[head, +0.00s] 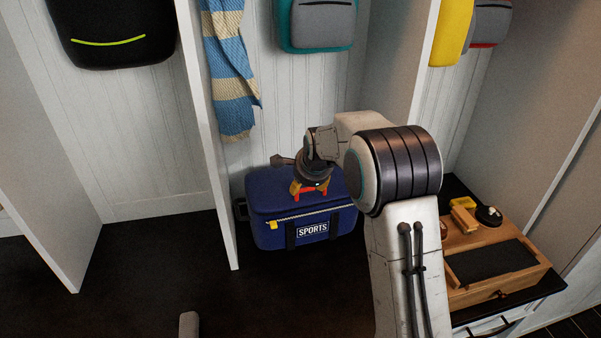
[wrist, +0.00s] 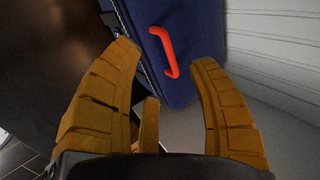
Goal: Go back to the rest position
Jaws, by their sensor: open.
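My gripper (head: 310,188) is above the top of a blue sports bag (head: 268,235) on the floor of the middle cubby. In the wrist view my gripper (wrist: 165,75) is open, with its ochre fingers spread wide and nothing between them. The bag (wrist: 205,35) shows beyond the fingertips there, with its red handle (wrist: 165,52) in the gap between the fingers. The fingers look apart from the handle. In the head view my arm hides the bag's right end.
White cubby dividers (head: 210,130) stand on both sides of the bag. A striped scarf (head: 232,75) and a teal-grey backpack (head: 317,22) hang above. A wooden box (head: 535,272) with small items stands at right. Dark floor (head: 150,270) is open at left.

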